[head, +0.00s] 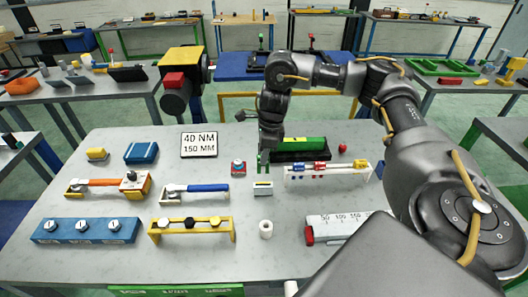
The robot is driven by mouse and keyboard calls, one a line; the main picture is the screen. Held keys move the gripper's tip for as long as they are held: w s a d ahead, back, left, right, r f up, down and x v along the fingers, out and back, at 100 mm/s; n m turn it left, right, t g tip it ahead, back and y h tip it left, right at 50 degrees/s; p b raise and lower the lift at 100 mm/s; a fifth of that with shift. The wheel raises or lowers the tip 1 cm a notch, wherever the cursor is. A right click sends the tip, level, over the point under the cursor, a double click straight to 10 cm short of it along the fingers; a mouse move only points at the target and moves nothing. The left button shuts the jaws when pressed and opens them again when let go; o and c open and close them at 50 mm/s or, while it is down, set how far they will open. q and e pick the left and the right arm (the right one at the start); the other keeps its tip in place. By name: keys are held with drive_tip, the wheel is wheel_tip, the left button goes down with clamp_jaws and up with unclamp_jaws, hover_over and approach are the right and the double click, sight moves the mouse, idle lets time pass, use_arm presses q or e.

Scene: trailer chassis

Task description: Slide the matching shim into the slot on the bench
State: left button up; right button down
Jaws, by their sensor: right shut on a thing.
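My right gripper (264,152) reaches down over the middle of the bench and is shut on a small green piece (262,163), seemingly a shim. The piece is small in the view and partly hidden by the fingers. Just in front of it stands a small white block (263,188) with a dark line along its top, possibly the slot. The green piece appears above and behind this block; I cannot tell whether they touch. A white rack (325,173) with blue, red and yellow pieces stands right of the block. My left gripper is out of view.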

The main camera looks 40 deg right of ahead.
drive_tip(key=shift+f+b, duration=0.5)
drive_tip(key=shift+f, duration=0.4)
drive_tip(key=shift+f+b, duration=1.15)
drive_tip(key=shift+f, duration=0.55)
drive_tip(key=shift+p, duration=0.55)
drive_tip(key=shift+f+b, duration=1.9)
drive_tip(key=shift+f, duration=0.55)
drive_tip(key=shift+a, duration=0.1)
drive_tip(key=c, duration=1.2)
unclamp_jaws()
drive_tip(key=shift+o, duration=0.2)
